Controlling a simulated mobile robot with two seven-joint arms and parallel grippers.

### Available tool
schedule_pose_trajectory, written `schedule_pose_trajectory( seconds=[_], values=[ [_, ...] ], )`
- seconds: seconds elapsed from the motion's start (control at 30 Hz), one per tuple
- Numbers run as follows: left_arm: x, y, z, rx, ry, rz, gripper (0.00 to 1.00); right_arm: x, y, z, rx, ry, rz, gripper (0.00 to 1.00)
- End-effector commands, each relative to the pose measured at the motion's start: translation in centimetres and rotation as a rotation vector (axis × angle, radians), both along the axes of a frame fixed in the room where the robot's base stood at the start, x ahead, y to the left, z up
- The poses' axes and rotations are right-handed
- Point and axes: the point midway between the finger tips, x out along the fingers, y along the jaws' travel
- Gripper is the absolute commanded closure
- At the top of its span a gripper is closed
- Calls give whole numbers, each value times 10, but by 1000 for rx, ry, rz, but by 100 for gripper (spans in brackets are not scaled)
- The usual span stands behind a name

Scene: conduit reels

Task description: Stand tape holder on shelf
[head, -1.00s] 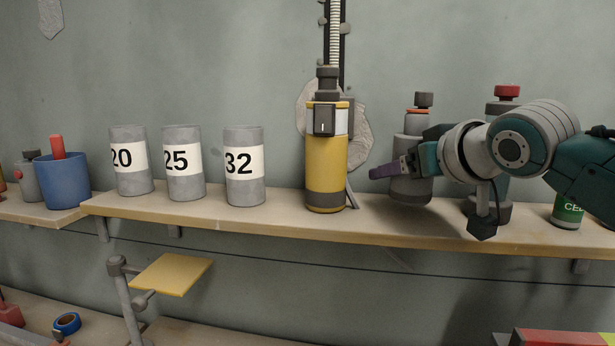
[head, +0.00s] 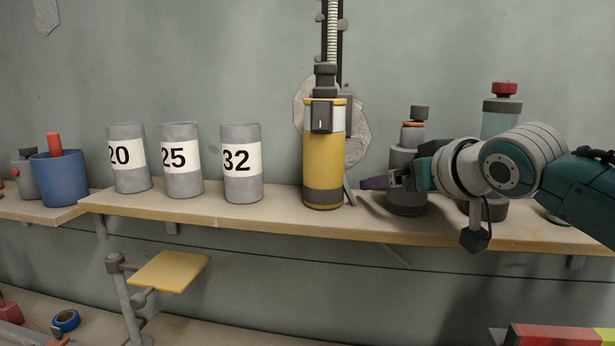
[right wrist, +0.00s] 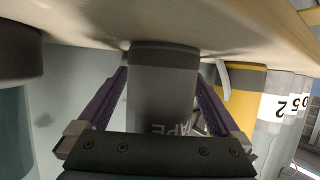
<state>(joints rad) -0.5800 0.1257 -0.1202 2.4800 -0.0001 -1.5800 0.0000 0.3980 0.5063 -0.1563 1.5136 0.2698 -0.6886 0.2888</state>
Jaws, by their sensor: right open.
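The grey tape holder (head: 404,197) stands upright on the wooden shelf (head: 270,217), to the right of the yellow cylinder. It has a grey cap and an orange ring near its top. In the right wrist view, where the shelf appears at the top, the tape holder (right wrist: 163,90) shows part of the lettering "TAPE". My right gripper (head: 388,181) is open, with one purple finger on each side of the tape holder (right wrist: 163,78). I cannot tell whether the fingers touch it. My arm hides part of it in the head view. My left gripper is not in view.
Left of it stand the yellow cylinder (head: 323,165) and grey cups marked 32 (head: 242,185), 25 (head: 181,183) and 20 (head: 129,181). A red-capped bottle (head: 502,105) stands behind my right arm. A blue cup (head: 60,180) is at far left.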

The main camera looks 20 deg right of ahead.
Motion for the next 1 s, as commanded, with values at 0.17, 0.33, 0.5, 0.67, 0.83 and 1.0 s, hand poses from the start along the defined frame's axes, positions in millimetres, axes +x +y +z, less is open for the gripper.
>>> schedule_pose_trajectory(
  seconds=[0.17,0.33,0.5,0.67,0.83,1.0],
  values=[
    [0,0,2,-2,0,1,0,-5,0,5,-1,-1,1,0],
    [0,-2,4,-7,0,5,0,-27,2,14,-2,0,2,0],
    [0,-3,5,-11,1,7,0,-57,5,26,-3,-1,2,0],
    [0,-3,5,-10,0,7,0,-83,7,37,-3,0,1,0],
    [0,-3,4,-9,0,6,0,-102,8,45,1,0,0,0],
    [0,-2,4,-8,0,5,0,-110,8,49,0,0,-1,0]
  ],
)
